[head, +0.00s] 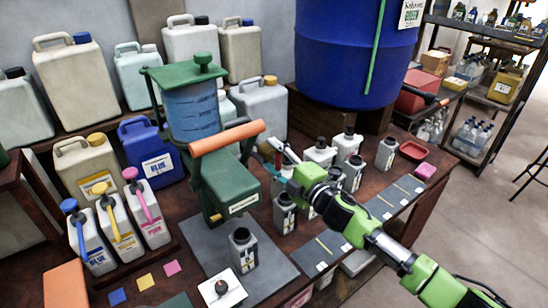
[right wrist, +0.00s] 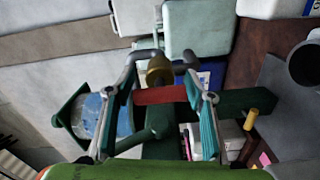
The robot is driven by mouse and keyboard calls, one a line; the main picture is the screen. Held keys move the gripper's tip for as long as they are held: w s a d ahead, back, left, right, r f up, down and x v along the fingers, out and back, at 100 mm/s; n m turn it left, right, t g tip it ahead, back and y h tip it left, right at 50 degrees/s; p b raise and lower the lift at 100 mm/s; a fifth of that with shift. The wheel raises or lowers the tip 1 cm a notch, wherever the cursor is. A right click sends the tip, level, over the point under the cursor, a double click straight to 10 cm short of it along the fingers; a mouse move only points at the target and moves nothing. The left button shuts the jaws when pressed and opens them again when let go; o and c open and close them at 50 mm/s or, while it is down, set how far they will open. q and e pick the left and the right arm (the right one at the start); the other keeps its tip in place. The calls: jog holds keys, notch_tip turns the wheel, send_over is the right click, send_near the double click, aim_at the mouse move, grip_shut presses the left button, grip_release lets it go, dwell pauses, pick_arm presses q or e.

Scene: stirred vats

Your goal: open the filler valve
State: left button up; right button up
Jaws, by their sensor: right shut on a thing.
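The filler (head: 228,185) is a green machine with an orange-handled lever (head: 227,138) across its top and a blue tank (head: 192,108) in a green frame behind. My right gripper (head: 270,157) reaches in from the right, beside the filler's right side and just below the right end of the orange grip. My left gripper is out of view.
Small grey bottles with black caps (head: 285,213) stand close to my right arm. A grey bottle (head: 242,248) stands on the mat before the filler. Larger jugs (head: 88,165) crowd the left and back. A big blue drum (head: 350,50) stands behind.

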jog(key=o, duration=1.1)
jog(key=v, duration=1.2)
